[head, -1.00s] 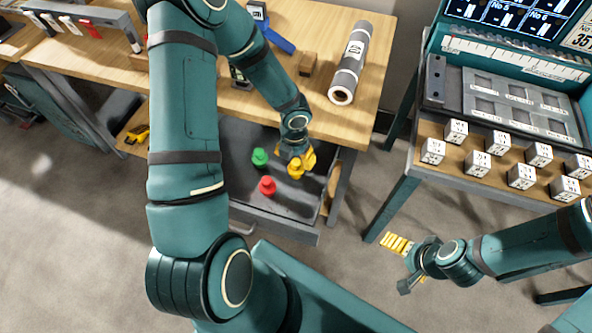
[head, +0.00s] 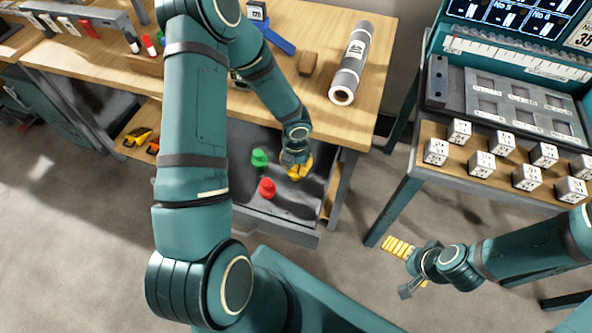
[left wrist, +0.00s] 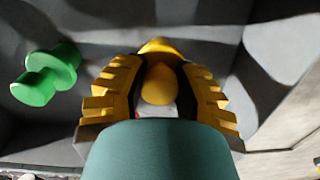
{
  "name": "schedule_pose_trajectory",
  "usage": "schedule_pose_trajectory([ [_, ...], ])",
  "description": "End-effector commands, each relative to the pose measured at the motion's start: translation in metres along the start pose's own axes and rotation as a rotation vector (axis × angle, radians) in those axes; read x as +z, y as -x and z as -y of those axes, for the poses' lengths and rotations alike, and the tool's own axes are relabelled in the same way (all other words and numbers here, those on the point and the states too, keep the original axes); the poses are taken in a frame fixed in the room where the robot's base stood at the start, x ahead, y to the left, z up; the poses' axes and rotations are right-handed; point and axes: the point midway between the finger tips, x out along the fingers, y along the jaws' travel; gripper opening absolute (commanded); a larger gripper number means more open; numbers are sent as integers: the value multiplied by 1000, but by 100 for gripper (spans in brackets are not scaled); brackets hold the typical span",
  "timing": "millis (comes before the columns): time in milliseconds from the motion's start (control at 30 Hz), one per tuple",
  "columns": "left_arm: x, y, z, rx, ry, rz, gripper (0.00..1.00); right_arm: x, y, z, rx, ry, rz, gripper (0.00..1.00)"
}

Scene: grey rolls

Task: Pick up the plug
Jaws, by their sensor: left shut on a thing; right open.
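A yellow plug (left wrist: 158,84) sits between the fingers of my left gripper (left wrist: 160,100) in the left wrist view. The fingers are shut on it from both sides. In the head view my left gripper (head: 300,167) is over the open grey drawer and largely hides the yellow plug. I cannot tell whether the plug still touches the drawer floor. A red plug (head: 266,188) stands nearer. My right gripper (head: 413,262) is open and empty, off to the right.
The drawer (head: 270,223) is pulled out beneath a wooden bench (head: 360,115). A grey roll (head: 351,62) and a small brown block (head: 308,63) lie on the bench. At the right stands a console table with several white cubes (head: 481,164). Open floor lies in front.

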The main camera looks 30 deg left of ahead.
Motion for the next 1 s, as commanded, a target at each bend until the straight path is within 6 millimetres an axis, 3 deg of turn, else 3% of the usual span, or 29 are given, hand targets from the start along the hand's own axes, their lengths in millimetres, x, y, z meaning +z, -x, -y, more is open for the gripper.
schedule_pose_trajectory([
  [267,0,4,0,0,0,1,0,0,2,1,0,0,1,100],
  [700,0,81,0,0,1,1,0,1,33,12,0,-3,10,100],
  [1000,0,100,0,0,0,-1,0,-3,38,14,1,-6,1,100],
])
